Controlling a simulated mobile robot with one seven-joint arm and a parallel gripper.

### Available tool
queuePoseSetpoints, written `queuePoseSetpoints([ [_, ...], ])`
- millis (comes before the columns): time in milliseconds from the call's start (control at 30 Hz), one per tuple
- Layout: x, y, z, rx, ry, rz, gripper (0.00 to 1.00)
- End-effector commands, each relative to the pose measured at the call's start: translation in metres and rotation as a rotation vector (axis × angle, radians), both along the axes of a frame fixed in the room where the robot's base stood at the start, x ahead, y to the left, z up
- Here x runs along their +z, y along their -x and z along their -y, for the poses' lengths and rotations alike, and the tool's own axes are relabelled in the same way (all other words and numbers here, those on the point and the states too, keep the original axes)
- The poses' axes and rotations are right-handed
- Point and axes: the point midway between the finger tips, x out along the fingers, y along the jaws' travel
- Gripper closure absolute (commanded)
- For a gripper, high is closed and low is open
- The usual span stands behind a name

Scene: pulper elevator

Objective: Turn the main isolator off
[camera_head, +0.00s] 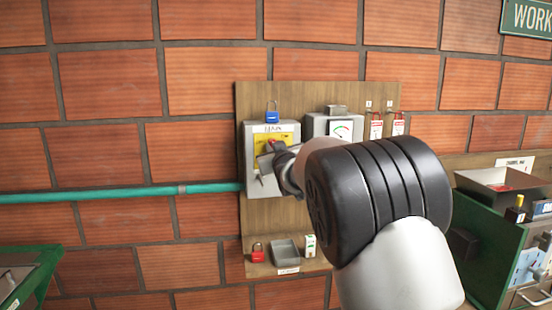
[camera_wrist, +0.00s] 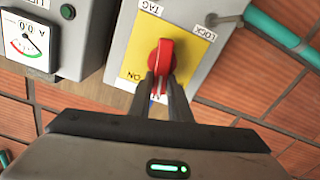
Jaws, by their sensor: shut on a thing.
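The main isolator (camera_head: 257,188) is a grey box on a wooden board, with a yellow plate and a red rotary handle (camera_wrist: 163,58). In the wrist view the handle stands in line with my gripper (camera_wrist: 160,84), its lower end between the two dark fingertips. My gripper is shut on the red handle. The word ON shows on the yellow plate (camera_wrist: 134,70) beside the handle; other lettering is partly hidden by my fingers. In the head view my arm covers part of the box, and only a bit of the red handle (camera_head: 272,143) shows.
A blue padlock (camera_head: 272,116) sits above the isolator. A grey meter box (camera_head: 341,127) stands close on its right. Red tags (camera_head: 398,126) hang further right. A red padlock (camera_head: 257,253) and a small grey tray (camera_head: 286,250) are below. A green pipe (camera_head: 120,193) enters from the left.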

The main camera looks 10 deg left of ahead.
Motion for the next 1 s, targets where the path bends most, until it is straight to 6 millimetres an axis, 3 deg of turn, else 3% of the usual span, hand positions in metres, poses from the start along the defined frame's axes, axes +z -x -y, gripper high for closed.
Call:
queuePoseSetpoints([
  [33, -0.007, 0.000, -0.001, 0.001, 0.039, 0.015, 1.00],
  [1000, -0.019, 0.005, -0.016, -0.001, 0.922, 0.267, 1.00],
])
